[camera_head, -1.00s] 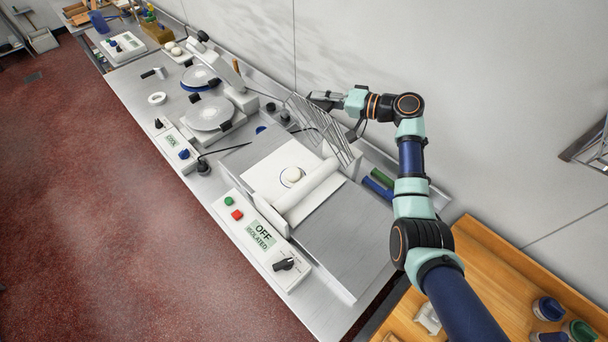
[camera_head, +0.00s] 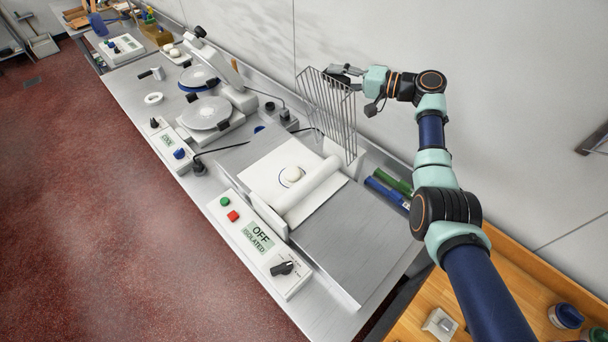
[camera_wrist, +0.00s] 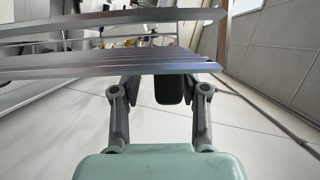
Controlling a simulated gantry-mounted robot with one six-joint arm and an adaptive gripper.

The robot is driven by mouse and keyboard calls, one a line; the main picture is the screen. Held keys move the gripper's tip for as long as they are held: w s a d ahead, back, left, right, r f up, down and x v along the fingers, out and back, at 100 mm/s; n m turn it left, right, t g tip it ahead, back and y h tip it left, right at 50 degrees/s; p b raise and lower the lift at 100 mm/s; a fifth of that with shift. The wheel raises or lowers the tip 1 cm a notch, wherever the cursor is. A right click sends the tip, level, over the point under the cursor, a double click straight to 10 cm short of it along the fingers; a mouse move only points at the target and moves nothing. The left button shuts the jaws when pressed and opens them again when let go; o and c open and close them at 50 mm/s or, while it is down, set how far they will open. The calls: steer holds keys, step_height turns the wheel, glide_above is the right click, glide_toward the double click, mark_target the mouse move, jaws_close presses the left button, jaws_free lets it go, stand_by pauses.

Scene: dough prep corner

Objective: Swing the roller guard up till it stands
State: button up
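The roller guard (camera_head: 328,112), a grid of thin metal bars, stands steeply raised at the back of the dough roller, close to upright. I cannot tell whether it is fully vertical. The white roller (camera_head: 309,190) lies uncovered in front of it. My gripper (camera_head: 342,76) is at the guard's upper edge, on the wall side. In the wrist view, the guard's bars (camera_wrist: 110,68) cross in front of my gripper (camera_wrist: 165,80) and hide its fingertips. I cannot tell whether the fingers are shut or touch the guard.
A control panel (camera_head: 258,241) reading OFF ISOLATED sits at the front. Dough (camera_head: 292,174) lies on the white sheet before the roller. Blue and green cylinders (camera_head: 390,188) lie right of the machine. The wall rises close behind my gripper.

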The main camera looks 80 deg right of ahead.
steer(key=shift+r, duration=0.25)
steer(key=shift+s+a+r+p, duration=0.15)
steer(key=shift+s+p, duration=0.15)
steer(key=shift+s, duration=0.3)
steer(key=p+v, duration=0.1)
steer(key=v, duration=0.5)
steer(key=shift+s+p, duration=0.3)
steer(key=shift+p, duration=0.05)
stand_by(0.4)
